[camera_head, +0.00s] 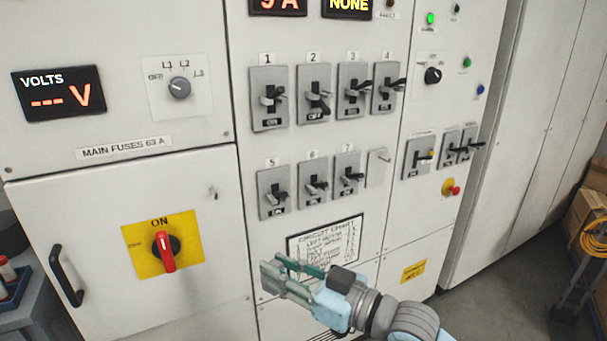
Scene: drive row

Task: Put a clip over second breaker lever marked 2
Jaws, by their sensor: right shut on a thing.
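The breaker marked 2 (314,94) is in the upper row of the grey panel. It is a grey plate with a black lever, and the label below it appears to read OFF. My right gripper (279,272) is low in front of the panel, below and a little left of breaker 2, over the lower left part of the circuit chart. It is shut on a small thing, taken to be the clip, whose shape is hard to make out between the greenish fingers. My left gripper is not in view.
Breakers 1 (269,98), 3 (354,91) and 4 (389,88) flank breaker 2, with levers sticking out. Breakers 5 (274,193), 6 (313,184) and 7 (347,177) sit below. A red rotary switch (165,251) is at the left, a red stop button (454,190) at the right.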

